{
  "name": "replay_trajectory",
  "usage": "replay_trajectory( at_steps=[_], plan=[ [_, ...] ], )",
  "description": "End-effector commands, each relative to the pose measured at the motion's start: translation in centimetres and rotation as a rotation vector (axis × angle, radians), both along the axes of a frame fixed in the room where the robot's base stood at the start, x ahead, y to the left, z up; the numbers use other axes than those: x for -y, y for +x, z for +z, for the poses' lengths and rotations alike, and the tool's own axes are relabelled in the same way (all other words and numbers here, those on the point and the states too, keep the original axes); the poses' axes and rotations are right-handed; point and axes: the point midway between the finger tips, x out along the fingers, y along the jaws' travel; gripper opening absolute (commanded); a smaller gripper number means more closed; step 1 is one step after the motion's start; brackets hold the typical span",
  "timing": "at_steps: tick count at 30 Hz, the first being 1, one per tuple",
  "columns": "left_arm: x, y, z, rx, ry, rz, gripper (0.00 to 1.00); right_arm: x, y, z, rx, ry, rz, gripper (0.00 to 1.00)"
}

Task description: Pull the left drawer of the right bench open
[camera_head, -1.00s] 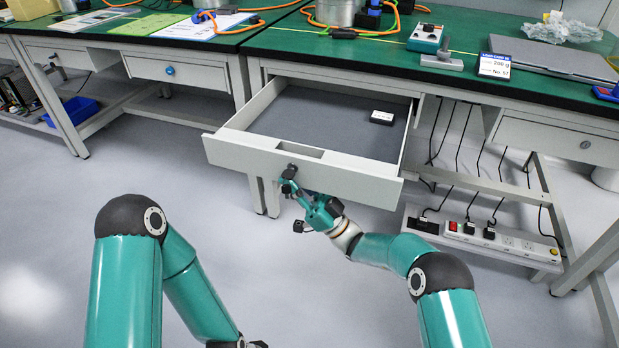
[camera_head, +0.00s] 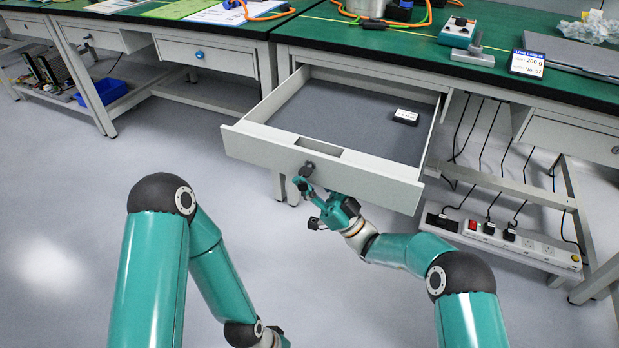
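The left drawer (camera_head: 262,138) of the right bench is pulled well out. Its grey floor and white front panel show. A dark knob (camera_head: 309,168) sits on the front panel, below a pale label holder. My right gripper (camera_head: 302,185) is right at the knob, just below it in the picture. Its fingers are small and partly overlapped, so I cannot tell whether they are closed or still touch the knob. My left arm hangs at the lower left, and its gripper is outside the picture.
A small black-and-white box (camera_head: 405,117) lies in the drawer. The right bench top (camera_head: 340,38) holds cables, a device and a label card (camera_head: 527,62). A power strip (camera_head: 500,240) is on the lower shelf at right. The floor before the drawer is clear.

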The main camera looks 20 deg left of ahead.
Motion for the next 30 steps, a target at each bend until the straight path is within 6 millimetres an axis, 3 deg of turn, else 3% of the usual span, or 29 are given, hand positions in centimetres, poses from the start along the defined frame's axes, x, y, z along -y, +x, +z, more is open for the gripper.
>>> replay_trajectory(
  at_steps=[10,24,30],
  plan=[
    [0.0,0.0,0.0,0.000,0.000,0.000,0.55,0.9,0.0,-1.0,-0.003,0.000,-0.001,0.38],
    [0.0,0.0,0.0,0.000,0.000,0.000,0.55,6.9,-1.0,-7.2,-0.003,0.001,0.001,0.38],
    [0.0,0.0,0.0,0.000,0.000,0.000,0.55,8.1,-1.3,-8.5,-0.002,0.000,0.002,0.38]
  ],
)
